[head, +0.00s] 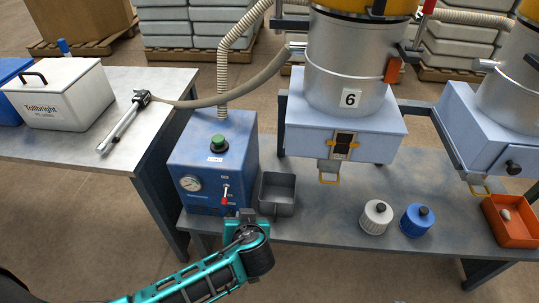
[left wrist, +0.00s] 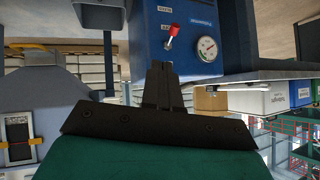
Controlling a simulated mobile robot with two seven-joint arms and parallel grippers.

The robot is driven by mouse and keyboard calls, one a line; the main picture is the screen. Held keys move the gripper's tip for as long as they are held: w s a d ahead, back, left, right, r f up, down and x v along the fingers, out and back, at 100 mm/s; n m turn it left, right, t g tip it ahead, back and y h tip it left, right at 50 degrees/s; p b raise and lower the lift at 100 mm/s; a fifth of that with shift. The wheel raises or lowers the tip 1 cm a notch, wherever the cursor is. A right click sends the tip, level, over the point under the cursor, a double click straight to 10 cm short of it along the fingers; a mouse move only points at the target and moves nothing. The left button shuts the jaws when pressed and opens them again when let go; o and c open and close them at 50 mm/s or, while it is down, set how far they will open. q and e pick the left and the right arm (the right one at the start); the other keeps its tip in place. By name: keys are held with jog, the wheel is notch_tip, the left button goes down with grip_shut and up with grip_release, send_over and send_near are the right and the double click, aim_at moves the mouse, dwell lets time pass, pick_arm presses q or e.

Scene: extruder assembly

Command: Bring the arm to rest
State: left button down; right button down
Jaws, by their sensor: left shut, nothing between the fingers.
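My left gripper (head: 239,216) is at the front of the blue box (head: 213,160), just below its red-tipped lever (head: 225,190). In the left wrist view the gripper's fingers (left wrist: 161,70) are together with nothing between them, and the red lever (left wrist: 173,32) is beyond their tips. A small gap seems to part the fingers from the lever, but I cannot tell its exact depth. The blue box also has a green button (head: 219,142) on top and a round gauge (head: 190,183) on its front. My right gripper is not in view.
A grey open tray (head: 277,208) stands right of the blue box. Grey and blue capped jars (head: 376,217) and an orange bin (head: 510,232) are on the low bench. The hopper marked 6 (head: 345,75) hangs above. A hose wand (head: 122,127) and white box (head: 58,95) lie on the left table.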

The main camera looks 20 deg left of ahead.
pick_arm(q)
jog(key=s+d+f+m+h, duration=0.4)
jog(key=s+d+h, duration=0.1)
jog(key=s+h, duration=0.1)
jog(key=s+r+m+t, duration=0.1)
jog(key=s+a+r+m+h, duration=0.1)
jog(key=s+a+r+t+h, duration=0.1)
jog(key=shift+s+r+m+t, duration=0.1)
jog(key=shift+r+m+t, duration=0.2)
jog(key=shift+m, duration=0.1)
dwell(0.6)
